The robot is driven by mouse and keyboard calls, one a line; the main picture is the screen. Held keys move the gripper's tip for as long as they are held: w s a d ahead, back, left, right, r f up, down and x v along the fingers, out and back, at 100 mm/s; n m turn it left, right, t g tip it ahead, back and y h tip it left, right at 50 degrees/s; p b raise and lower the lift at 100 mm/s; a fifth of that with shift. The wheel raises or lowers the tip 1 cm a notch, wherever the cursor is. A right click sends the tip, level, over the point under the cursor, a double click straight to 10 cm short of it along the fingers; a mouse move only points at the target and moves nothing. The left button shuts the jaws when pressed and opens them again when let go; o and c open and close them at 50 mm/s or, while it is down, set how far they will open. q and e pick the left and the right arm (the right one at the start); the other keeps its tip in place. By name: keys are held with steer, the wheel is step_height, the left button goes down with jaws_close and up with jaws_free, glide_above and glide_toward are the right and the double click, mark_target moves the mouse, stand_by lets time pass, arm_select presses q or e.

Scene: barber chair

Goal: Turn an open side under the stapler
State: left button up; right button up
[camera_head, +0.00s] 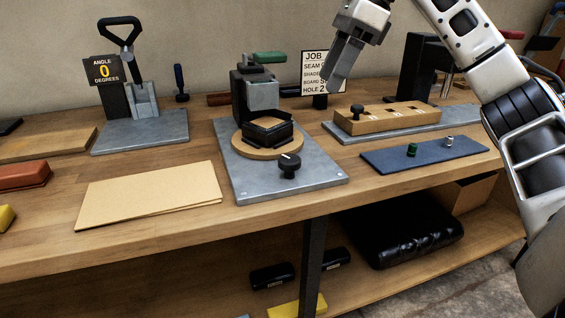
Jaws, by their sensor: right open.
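The stapler (262,92) looks like the dark upright device with a grey head and a green lever handle (268,57), in the middle of the workbench. Which sides of the piece are open I cannot tell. The disc rests on a grey metal base plate (318,176) with a black knob (289,166) at its front. My right gripper (335,82) is open and empty, pointing down above and right of the stapler. My left gripper is not in view.
A job card (315,62) stands behind, partly covered by my right gripper. A wooden block with a knob (390,120) and a blue mat (425,152) lie to the right. Tan sheets (150,195) lie front left, an angle device (140,110) behind them.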

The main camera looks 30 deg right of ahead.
steer(key=f, duration=0.2)
steer(key=b, duration=0.5)
glide_toward(290, 158)
steer(key=f, duration=0.2)
steer(key=x, duration=0.1)
steer(key=b+x, duration=0.1)
steer(key=x, duration=0.3)
steer(key=shift+w+a+f+b, duration=0.1)
steer(key=shift+a+b, duration=0.2)
steer(key=shift+a, duration=0.05)
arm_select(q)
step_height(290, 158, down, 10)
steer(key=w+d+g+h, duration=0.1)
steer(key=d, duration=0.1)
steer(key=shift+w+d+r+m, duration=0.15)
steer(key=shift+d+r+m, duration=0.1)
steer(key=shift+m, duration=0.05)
arm_select(e)
steer(key=shift+w+a+f, duration=0.15)
steer(key=shift+a+f, duration=0.1)
steer(key=shift+f, duration=0.3)
